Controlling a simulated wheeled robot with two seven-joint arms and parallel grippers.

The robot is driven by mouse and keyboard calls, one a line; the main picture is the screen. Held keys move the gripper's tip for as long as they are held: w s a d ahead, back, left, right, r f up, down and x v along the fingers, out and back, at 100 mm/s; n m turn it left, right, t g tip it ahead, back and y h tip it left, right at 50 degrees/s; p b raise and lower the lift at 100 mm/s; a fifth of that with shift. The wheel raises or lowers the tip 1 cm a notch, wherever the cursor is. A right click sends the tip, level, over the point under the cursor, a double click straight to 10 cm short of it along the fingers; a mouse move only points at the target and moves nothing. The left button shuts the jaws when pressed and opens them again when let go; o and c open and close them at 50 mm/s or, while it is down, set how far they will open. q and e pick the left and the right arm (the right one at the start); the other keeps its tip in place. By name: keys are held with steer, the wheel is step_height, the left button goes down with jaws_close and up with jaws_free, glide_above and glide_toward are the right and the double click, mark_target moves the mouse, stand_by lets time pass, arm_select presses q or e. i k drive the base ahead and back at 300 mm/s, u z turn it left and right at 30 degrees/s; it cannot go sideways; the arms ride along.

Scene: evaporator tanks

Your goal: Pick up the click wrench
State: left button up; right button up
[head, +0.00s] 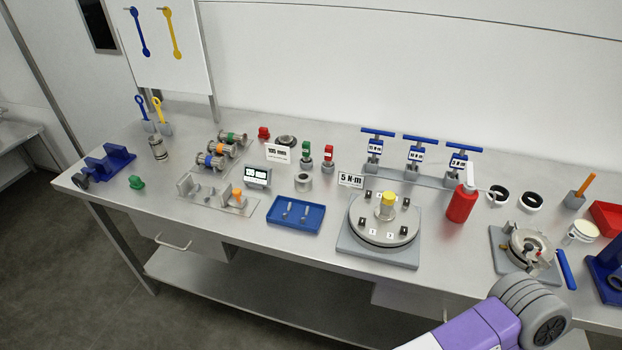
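Three blue T-handled wrenches stand upright in a row on a grey rack at the back of the bench: a left one (376,146), a middle one (415,153) and a right one (457,160). Each carries a small white label in N·m; the numbers are too small to read surely. I cannot tell which one is the click wrench. A white sign (351,180) reading "5 N·m" stands in front of them, to the left. Neither gripper shows; only a purple and grey link of my arm is at the lower right, in front of the bench.
A round plate fixture (385,236) with a yellow-topped centre stands before the wrenches. A red bottle (462,203) stands close at their right. A blue tray (295,215) with small parts lies to the left. A metal clamp fixture (527,249) is at the right.

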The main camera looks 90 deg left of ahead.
mark_target(460, 161)
steer(key=u, duration=2.8)
